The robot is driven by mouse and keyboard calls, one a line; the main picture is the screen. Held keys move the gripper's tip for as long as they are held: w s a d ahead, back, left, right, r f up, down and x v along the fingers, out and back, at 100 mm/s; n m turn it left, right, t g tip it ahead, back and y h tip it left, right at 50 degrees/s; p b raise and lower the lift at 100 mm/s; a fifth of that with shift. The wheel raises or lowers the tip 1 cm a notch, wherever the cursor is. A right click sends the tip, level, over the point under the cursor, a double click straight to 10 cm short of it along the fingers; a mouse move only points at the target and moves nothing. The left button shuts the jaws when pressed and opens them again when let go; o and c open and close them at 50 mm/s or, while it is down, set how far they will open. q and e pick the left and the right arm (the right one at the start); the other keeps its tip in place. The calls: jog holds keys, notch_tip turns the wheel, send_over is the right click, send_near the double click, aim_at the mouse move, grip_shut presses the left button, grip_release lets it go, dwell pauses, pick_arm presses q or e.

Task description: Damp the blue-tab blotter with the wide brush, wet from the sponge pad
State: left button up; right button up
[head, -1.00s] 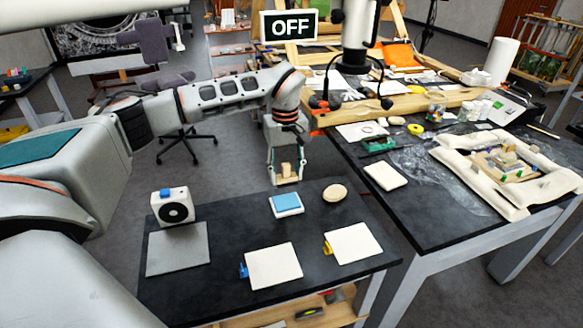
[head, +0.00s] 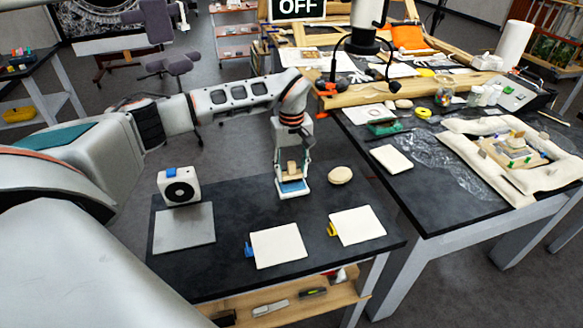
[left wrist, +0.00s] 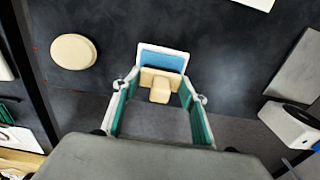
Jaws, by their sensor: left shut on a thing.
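My left gripper (head: 292,190) is shut on the wide brush (head: 292,169), a pale wooden piece; the brush also shows between the fingers in the left wrist view (left wrist: 158,82). The gripper is over the sponge pad (head: 291,187), blue in a white tray, and partly hides it. The pad shows just beyond the brush in the left wrist view (left wrist: 163,60). I cannot tell whether the bristles touch it. The blue-tab blotter (head: 279,245), a cream square with a blue tab at its left edge, lies flat nearer the front of the black table. My right gripper is not in view.
A yellow-tab blotter (head: 358,225) lies right of the blue-tab one. A round cream object (head: 340,175) sits right of the pad. A grey plate (head: 184,229) and a white device with a black dial (head: 179,187) are at left. A second table (head: 430,200) stands right.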

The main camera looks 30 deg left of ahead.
aim_at(292, 163)
pick_arm(q)
jog(key=shift+f, duration=0.6)
dwell(2.0)
jog(key=shift+r, duration=3.55)
jog(key=shift+d, duration=0.1)
jog(key=s+d+r+m, duration=0.2)
jog(key=s+d+m, duration=0.8)
jog(key=s+d, duration=0.2)
jog(key=shift+s+d+r, duration=0.15)
jog(key=shift+s+d, duration=0.1)
jog(key=shift+s, duration=0.35)
